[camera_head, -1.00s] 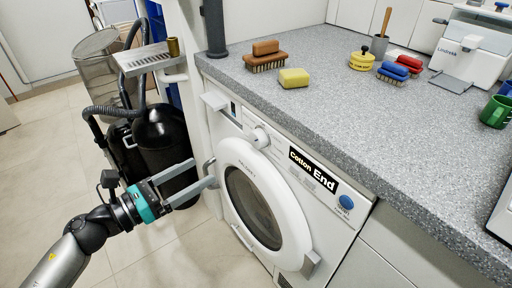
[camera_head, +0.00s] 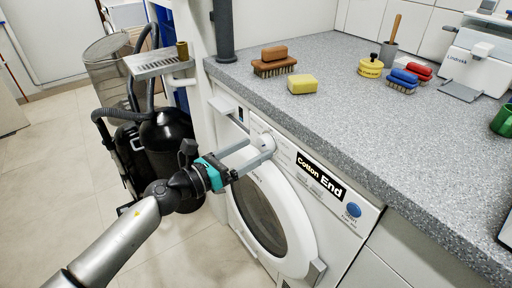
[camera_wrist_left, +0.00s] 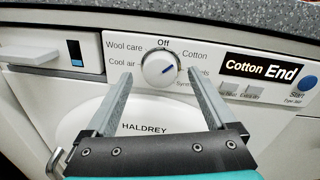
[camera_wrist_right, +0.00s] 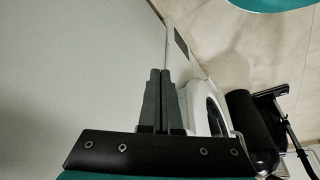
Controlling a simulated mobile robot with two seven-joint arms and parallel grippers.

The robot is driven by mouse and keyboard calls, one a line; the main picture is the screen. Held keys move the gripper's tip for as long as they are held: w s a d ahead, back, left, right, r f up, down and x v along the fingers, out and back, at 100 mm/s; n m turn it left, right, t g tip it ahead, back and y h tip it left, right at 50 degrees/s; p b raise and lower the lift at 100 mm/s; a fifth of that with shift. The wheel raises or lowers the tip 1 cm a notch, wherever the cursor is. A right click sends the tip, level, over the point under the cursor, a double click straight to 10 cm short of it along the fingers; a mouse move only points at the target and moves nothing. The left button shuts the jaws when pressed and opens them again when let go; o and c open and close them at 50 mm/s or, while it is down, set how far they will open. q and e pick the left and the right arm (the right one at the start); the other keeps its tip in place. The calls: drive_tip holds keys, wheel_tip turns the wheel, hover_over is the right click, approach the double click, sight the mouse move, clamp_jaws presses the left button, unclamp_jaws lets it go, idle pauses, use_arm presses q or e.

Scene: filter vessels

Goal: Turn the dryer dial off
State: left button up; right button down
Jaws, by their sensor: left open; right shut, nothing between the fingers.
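The dryer (camera_head: 300,200) stands under the grey counter, its white door shut. Its round white dial (camera_wrist_left: 158,69) shows in the left wrist view, and in the head view (camera_head: 265,141) it is partly hidden by my left gripper. My right gripper (camera_wrist_right: 160,75) is shut and empty, seen only in the right wrist view, away from the dial.
The display (camera_wrist_left: 262,69) reads "Cotton End", with a blue start button (camera_wrist_left: 308,83) to its right. A drawer (camera_wrist_left: 30,54) is left of the dial. A brown brush (camera_head: 274,62) and a yellow sponge (camera_head: 301,84) lie on the counter (camera_head: 350,120) above. A black cylinder (camera_head: 165,140) stands left of the dryer.

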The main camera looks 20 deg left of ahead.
use_arm(q)
drive_tip(key=shift+x, duration=0.95)
drive_tip(key=shift+c, duration=0.3)
drive_tip(key=c, duration=1.3)
drive_tip(key=n+p, duration=0.6)
drive_tip(key=n, duration=0.1)
drive_tip(key=shift+a+r+g, duration=0.1)
drive_tip(key=shift+a+g, duration=0.05)
drive_tip(key=shift+g, duration=0.15)
drive_tip(key=shift+n+p, duration=0.5)
drive_tip(key=shift+n, duration=0.4)
use_arm(e)
drive_tip(key=s+d+f+g, duration=0.1)
drive_tip(key=s+d+f, duration=0.2)
drive_tip(key=f, duration=1)
drive_tip(key=shift+s+g, duration=0.3)
drive_tip(key=shift+s, duration=1.35)
drive_tip(key=shift+f, duration=0.15)
drive_tip(key=shift+h, duration=0.3)
use_arm(q)
drive_tip(key=o, duration=1.4)
drive_tip(key=shift+c, duration=0.2)
